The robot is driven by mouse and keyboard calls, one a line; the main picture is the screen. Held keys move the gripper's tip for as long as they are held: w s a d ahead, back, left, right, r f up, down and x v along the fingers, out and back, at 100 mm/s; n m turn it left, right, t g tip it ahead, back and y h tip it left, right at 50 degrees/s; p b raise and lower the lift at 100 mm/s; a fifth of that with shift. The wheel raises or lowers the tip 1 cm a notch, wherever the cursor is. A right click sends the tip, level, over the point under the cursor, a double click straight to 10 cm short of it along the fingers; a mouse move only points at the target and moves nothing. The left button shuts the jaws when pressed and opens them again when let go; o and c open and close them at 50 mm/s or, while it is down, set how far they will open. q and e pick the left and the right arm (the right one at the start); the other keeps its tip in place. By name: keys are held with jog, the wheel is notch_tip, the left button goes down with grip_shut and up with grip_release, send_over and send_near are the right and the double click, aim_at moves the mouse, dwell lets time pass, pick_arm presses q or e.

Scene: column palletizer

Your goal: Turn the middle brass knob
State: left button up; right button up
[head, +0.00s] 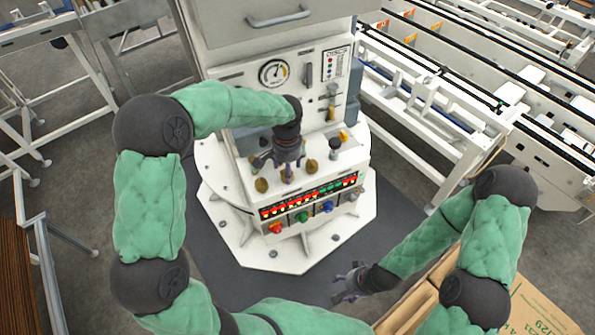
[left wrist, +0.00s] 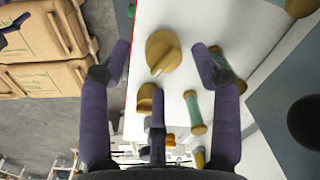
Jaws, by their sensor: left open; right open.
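The console of the white machine (head: 318,220) carries a row of brass knobs. In the head view one brass knob (head: 261,186) shows left of my left gripper (head: 288,160) and another (head: 312,165) right of it; the gripper hides the spot between them. In the left wrist view a large brass knob (left wrist: 163,52) lies between the spread fingertips of my left gripper (left wrist: 162,58), with no clear contact. A second brass knob (left wrist: 147,98) shows below it, partly behind a finger. My right gripper (head: 349,284) is open and empty, low in front of the machine.
Below the knobs run lit red and green displays (head: 310,196) and coloured buttons, including a red one (head: 275,228). Green-and-brass handles (left wrist: 195,112) stand close beside the knobs. Cardboard boxes (head: 535,305) lie at the lower right. Conveyors (head: 470,70) fill the upper right.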

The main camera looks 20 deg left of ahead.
pick_arm(q)
notch_tip(320, 180, up, 10)
jog(key=shift+s+d, duration=0.15)
jog(key=shift+d, duration=0.2)
jog(key=shift+s+d+f, duration=0.1)
